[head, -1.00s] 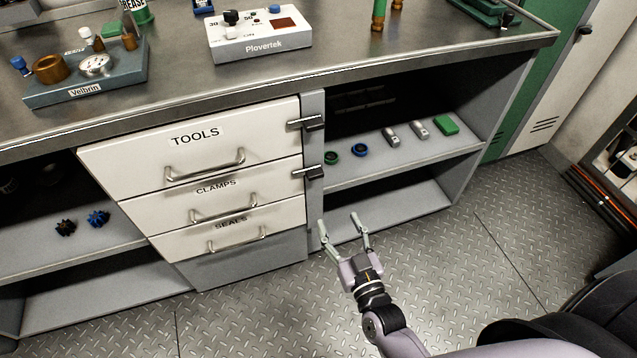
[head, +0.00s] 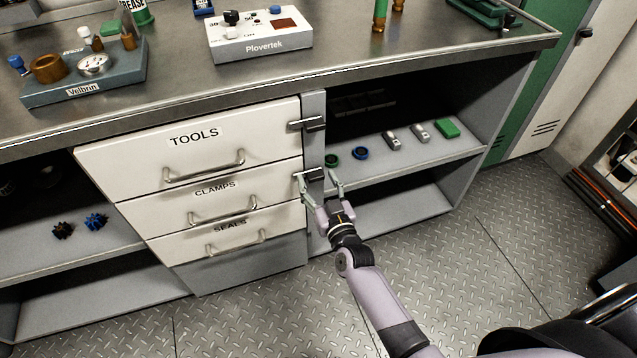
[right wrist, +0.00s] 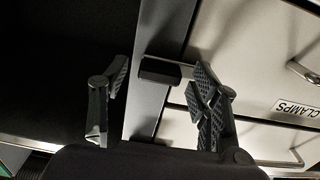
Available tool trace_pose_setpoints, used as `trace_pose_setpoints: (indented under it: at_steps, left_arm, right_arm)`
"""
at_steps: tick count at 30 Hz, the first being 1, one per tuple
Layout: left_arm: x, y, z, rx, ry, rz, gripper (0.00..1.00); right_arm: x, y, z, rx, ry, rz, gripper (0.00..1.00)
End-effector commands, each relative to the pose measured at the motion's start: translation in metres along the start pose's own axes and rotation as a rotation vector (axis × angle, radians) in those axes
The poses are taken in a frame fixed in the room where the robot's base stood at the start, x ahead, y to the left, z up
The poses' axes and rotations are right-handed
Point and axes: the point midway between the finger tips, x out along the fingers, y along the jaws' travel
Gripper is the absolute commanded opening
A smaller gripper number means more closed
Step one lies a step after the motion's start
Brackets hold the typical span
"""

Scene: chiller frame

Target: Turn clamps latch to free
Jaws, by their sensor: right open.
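The clamps latch (head: 312,174) is a dark handle with a metal bar on the grey post. It lies horizontally across the right edge of the white CLAMPS drawer (head: 150,205), which is closed. My right gripper (head: 317,177) is open, with one finger on each side of the latch handle. In the right wrist view the dark latch handle (right wrist: 160,71) sits between the two spread fingers (right wrist: 162,80), with gaps showing on both sides. My left gripper is out of view.
A similar latch (head: 308,124) sits above on the TOOLS drawer (head: 130,168). The SEALS drawer (head: 180,251) is below. An open shelf (head: 400,161) to the right holds rings, metal pieces and a green block (head: 446,129). The post (head: 315,215) stands between drawers and shelf.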

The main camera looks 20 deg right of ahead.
Motion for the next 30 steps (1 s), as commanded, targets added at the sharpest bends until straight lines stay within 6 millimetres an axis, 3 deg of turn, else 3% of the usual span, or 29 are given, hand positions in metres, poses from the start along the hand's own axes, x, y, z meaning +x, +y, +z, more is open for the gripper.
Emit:
trace_pose_setpoints:
  at_steps: [4, 25, 30]
  left_arm:
    - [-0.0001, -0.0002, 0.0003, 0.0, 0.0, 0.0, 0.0]
    - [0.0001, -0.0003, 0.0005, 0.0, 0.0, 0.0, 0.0]
    - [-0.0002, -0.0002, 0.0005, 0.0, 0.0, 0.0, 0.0]
  right_arm:
    - [-0.0003, 0.0, 0.0, 0.0, 0.0, 0.0, 0.55]
    - [-0.0006, 0.0, 0.0001, 0.0, 0.0, 0.0, 0.09]
    - [-0.0006, 0.0, -0.0001, 0.007, 0.0, 0.0, 0.09]
